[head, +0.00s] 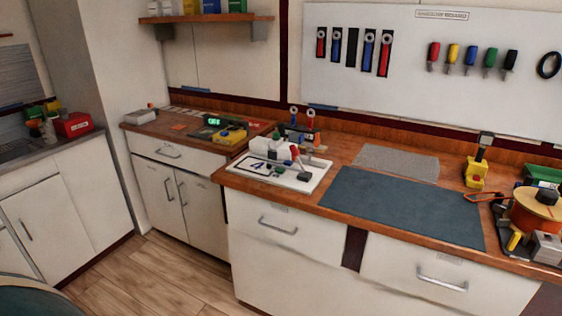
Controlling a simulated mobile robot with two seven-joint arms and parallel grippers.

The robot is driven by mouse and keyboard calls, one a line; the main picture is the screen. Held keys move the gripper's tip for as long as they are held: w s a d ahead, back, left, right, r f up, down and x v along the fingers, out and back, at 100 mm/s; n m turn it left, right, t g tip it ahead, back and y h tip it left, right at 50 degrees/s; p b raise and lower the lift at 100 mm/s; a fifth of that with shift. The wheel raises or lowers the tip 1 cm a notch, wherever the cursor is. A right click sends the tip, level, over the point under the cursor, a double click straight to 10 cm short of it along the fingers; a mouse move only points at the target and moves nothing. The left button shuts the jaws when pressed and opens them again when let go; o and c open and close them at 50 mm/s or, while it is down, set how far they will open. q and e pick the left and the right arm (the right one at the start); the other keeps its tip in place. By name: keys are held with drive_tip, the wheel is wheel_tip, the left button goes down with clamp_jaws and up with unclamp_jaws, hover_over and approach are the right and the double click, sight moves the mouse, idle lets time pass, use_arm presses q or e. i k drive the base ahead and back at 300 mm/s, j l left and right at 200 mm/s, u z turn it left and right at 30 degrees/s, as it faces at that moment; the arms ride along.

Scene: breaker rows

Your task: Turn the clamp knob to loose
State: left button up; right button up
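No clamp knob is clear enough to name with certainty. A white board (308,186) on the wooden counter carries a white block (265,150), a small upright part with a red top (295,152) and small dark pieces. A yellow stand with a dark upright top (475,178) is at the right; I cannot tell whether either has the clamp knob, or how a knob is set. Neither of my grippers is in view.
A dark blue-grey mat (405,207) and a grey mat (397,161) lie on the counter. An orange spool (535,212) crowds the right end. Tools hang on the white wall board (420,90). Drawers front the counter; wood floor (160,275) is clear at lower left.

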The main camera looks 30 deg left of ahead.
sight(309, 151)
drive_tip(key=j+z, duration=0.2)
drive_tip(key=j, duration=0.45)
drive_tip(key=j+z, duration=0.15)
drive_tip(key=j, duration=0.55)
drive_tip(key=j+z, duration=0.2)
drive_tip(key=j, duration=0.45)
drive_tip(key=k+j+z, duration=0.2)
drive_tip(key=j, duration=0.45)
